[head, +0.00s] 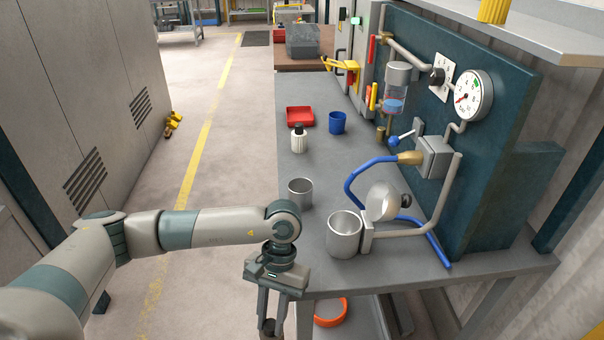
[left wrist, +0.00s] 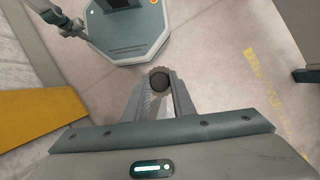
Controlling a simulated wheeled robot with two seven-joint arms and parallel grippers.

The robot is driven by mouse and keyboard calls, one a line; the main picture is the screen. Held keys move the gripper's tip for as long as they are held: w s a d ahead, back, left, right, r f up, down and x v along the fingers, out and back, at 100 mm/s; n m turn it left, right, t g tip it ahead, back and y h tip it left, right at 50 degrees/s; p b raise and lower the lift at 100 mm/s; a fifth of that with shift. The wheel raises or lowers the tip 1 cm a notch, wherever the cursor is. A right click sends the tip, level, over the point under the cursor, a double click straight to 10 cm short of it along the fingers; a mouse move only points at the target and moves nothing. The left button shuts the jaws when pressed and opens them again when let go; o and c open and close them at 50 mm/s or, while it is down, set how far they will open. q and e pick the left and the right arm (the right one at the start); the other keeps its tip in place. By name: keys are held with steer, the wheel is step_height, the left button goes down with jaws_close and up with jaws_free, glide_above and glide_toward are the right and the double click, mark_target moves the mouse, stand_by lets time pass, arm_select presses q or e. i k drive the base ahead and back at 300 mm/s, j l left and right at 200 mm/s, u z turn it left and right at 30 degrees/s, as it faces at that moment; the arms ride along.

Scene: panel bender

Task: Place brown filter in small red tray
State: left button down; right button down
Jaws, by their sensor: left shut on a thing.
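My left gripper (head: 269,325) hangs in front of the near end of the grey bench, fingers pointing down, below the bench top. It is shut on a small dark-capped thing, which seems to be the brown filter (head: 268,325). In the left wrist view the filter (left wrist: 160,82) shows as a dark round end with a pale brownish edge between the fingertips (left wrist: 160,92); most of its body is hidden. The small red tray (head: 300,116) lies far off on the left side of the bench top and looks empty. My right gripper is not in view.
On the bench (head: 330,175) stand a white ribbed cylinder with a black cap (head: 298,140), a blue cup (head: 338,122), a grey metal cup (head: 300,193) and an open metal housing (head: 344,234). A blue hose (head: 355,175) curves across. An orange ring (head: 331,314) lies below.

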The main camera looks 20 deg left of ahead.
mark_target(299, 118)
steer(key=j+z, duration=0.4)
steer(key=j, duration=0.8)
steer(key=i+j+z, duration=0.2)
steer(key=j, duration=0.4)
steer(key=j+z, duration=0.25)
steer(key=j, duration=0.35)
steer(key=i+j+z, duration=0.2)
steer(key=j, duration=0.45)
steer(key=i+j+z, duration=0.15)
steer(key=j, duration=0.35)
steer(key=j+z, duration=0.15)
steer(key=j, duration=0.3)
steer(key=i+j+z, duration=0.15)
steer(key=j, duration=1.1)
